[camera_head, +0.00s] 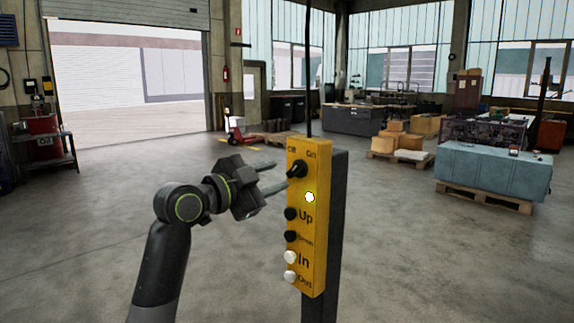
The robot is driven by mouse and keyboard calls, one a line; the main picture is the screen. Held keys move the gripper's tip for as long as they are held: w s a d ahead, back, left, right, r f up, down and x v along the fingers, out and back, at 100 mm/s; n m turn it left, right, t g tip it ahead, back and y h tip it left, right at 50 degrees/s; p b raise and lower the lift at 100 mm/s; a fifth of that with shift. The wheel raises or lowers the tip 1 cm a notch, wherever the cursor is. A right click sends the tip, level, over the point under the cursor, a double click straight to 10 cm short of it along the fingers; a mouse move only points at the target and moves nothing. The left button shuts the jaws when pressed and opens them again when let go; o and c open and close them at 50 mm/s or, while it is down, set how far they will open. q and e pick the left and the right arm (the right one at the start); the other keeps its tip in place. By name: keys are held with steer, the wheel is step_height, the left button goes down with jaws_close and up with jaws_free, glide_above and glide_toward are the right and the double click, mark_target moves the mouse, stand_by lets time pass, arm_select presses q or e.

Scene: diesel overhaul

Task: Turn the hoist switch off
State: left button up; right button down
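The yellow hoist control box (318,235) hangs upright in the centre. Its black rotary hoist switch (297,169) sits near the top under the labels "Off" on the left and "On" on the right. The knob's upper end appears to lean right, toward "On". A bright indicator light (310,197) glows below it. My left gripper (280,175) is open and empty, its two fingers apart and pointing at the box's left edge, beside the switch. Whether the lower finger touches the box I cannot tell. My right gripper is not in view.
Below the light are black Up and Down buttons (291,214) and white In and Out buttons (290,257). A dark post (333,200) stands behind the box. A blue covered block on a pallet (493,175) stands at right. The floor around is mostly clear.

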mark_target(292, 171)
arm_select(q)
steer(key=shift+p+x, duration=0.6)
steer(key=shift+x, duration=1.8)
steer(key=shift+c, duration=0.5)
jaws_close()
